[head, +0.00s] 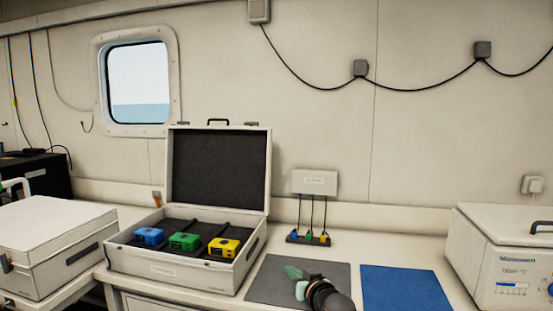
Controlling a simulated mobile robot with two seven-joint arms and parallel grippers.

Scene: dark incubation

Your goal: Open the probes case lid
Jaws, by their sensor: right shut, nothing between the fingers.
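The probes case (190,272) is a pale box on the bench, left of centre. Its lid (218,168) stands upright at the back, open, showing a dark lining. Inside, in a row, sit a blue probe (149,236), a green probe (185,241) and a yellow probe (223,247). My right gripper (296,281), with greenish fingers, is shut and empty over the grey mat, right of the case and apart from it.
A grey mat (272,275) and a blue mat (405,290) lie on the bench. A white incubator (490,255) stands at right, a closed pale case (50,240) at left. A small rack (308,238) with coloured plugs sits behind the grey mat.

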